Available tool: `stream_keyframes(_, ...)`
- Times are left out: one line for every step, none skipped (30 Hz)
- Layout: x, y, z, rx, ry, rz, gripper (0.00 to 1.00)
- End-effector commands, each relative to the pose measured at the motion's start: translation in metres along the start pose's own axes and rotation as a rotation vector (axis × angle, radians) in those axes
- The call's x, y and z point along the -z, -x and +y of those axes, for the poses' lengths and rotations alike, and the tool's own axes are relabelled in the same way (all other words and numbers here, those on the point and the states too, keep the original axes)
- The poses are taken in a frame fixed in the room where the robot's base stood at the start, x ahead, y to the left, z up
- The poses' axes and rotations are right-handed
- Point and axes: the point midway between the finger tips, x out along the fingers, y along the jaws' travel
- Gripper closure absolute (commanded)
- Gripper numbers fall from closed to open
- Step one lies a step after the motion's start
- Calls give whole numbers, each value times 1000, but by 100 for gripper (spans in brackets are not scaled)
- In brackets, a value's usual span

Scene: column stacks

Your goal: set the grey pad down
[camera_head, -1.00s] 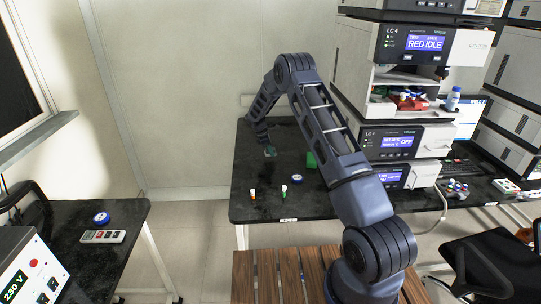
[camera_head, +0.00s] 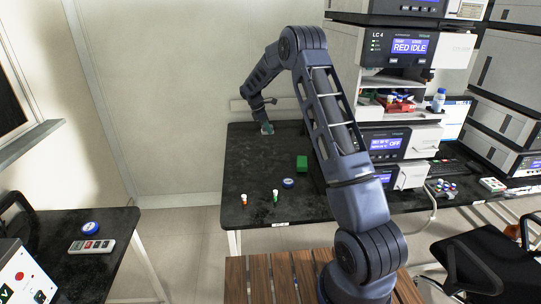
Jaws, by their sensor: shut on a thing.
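My gripper (camera_head: 267,126) is small in the head view, at the back left of the black bench (camera_head: 245,165). It is shut on a small greyish piece, taken to be the grey pad (camera_head: 268,131). The pad is just below the fingers, close to the bench top near the back wall. I cannot tell whether it touches the bench. The fingers and part of the pad are too small to make out clearly.

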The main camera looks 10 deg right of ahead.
Motion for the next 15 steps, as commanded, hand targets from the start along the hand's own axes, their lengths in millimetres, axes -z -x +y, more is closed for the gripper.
stream_keyframes(-12, -3, -9, 5, -9, -1, 82)
stream_keyframes(-17, -6, -13, 7, -14, 0, 82)
stream_keyframes(-24, -8, -18, 8, -20, 0, 82)
stream_keyframes(-29, -10, -22, 11, -24, 0, 82)
stream_keyframes(-33, -12, -25, 13, -28, 0, 82)
stream_keyframes(-37, -15, -29, 15, -32, 0, 82)
stream_keyframes(-39, -16, -30, 15, -34, 1, 82)
stream_keyframes(-40, -19, -32, 15, -36, 1, 82)
stream_keyframes(-40, -23, -33, 17, -36, 1, 82)
stream_keyframes(-39, -27, -34, 18, -37, 1, 82)
stream_keyframes(-37, -32, -34, 19, -37, 1, 82)
stream_keyframes(-34, -39, -34, 19, -37, 1, 82)
stream_keyframes(-31, -45, -34, 19, -37, 1, 82)
stream_keyframes(-29, -51, -34, 19, -36, 1, 82)
stream_keyframes(-25, -59, -34, 19, -36, 1, 82)
